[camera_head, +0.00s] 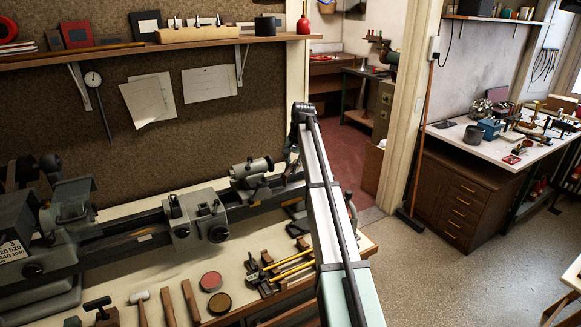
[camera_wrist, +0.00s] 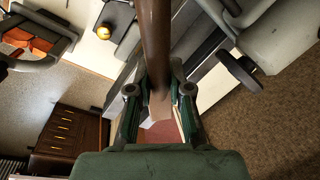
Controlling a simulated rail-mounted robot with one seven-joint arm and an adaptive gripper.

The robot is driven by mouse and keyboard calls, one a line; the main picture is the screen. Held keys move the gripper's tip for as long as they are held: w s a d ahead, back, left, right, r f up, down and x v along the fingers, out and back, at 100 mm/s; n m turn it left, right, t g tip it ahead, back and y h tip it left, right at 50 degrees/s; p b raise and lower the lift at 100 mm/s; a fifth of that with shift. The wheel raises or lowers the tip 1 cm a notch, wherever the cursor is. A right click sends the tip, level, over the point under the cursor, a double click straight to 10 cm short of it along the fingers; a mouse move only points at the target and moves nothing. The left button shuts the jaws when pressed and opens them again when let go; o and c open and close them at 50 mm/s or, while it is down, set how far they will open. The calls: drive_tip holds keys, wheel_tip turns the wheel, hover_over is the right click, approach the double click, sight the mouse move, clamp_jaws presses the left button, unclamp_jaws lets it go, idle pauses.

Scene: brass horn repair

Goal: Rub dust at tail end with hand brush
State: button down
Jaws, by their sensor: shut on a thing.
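In the wrist view, my gripper (camera_wrist: 159,100) has its two green fingers shut on a smooth brown wooden handle, which I take to be the hand brush (camera_wrist: 155,40). The handle runs up out of the top of the picture; no bristles are in sight. In the head view, my arm crosses the right end of the lathe and the gripper and brush cannot be made out clearly. The lathe's grey tail end (camera_head: 252,174) stands left of my arm. Grey machine parts (camera_wrist: 205,72) show right of the handle in the wrist view. I cannot tell whether the brush touches them.
A shelf (camera_head: 150,48) hangs above the lathe.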

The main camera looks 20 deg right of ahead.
drive_tip(key=shift+f+b, duration=1.55)
drive_tip(key=shift+f, duration=1.6)
drive_tip(key=shift+w+d+f+b, duration=0.55)
drive_tip(key=shift+d+f+b, duration=0.25)
drive_tip(key=shift+d, duration=3)
drive_tip(key=shift+s+a+p, duration=0.6)
drive_tip(key=shift+a, duration=3.25)
drive_tip(key=shift+r+p, duration=1.9)
drive_tip(key=shift+r, duration=2.4)
